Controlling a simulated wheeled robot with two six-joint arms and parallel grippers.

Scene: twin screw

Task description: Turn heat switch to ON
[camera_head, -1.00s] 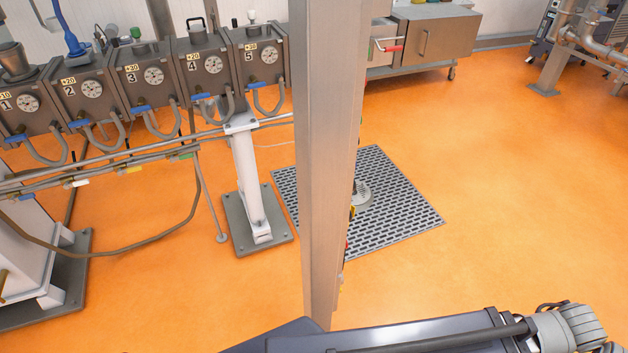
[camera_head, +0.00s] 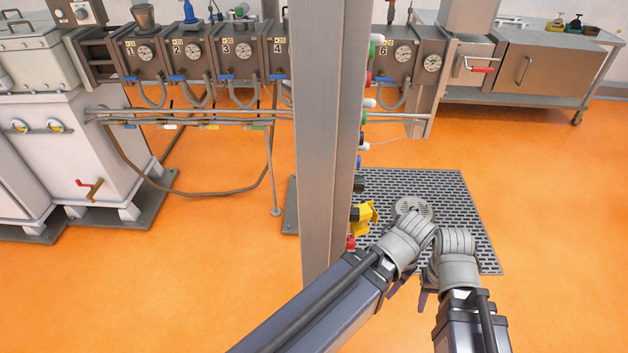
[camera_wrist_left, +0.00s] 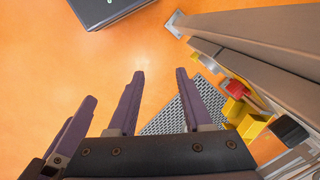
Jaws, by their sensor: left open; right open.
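No switch marked heat can be made out. A grey metal column (camera_head: 325,150) stands in front of me, with coloured controls along its right edge, seen edge-on. Among them are a yellow switch-like part (camera_head: 364,218) and a red part (camera_head: 350,243). In the left wrist view the yellow part (camera_wrist_left: 240,115) and the red part (camera_wrist_left: 236,90) are at the right, beside a black knob (camera_wrist_left: 289,129). My left gripper (camera_wrist_left: 160,85) is open and empty, apart from them. My right gripper (camera_head: 426,287) is open, right of the column and partly hidden by its wrist.
A floor grating (camera_head: 462,215) lies behind my wrists. Numbered grey boxes with gauges (camera_head: 192,50) and pipes line the back. A steel cabinet (camera_head: 540,75) stands at the back right. White tanks (camera_head: 75,150) are at the left. The orange floor at right is clear.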

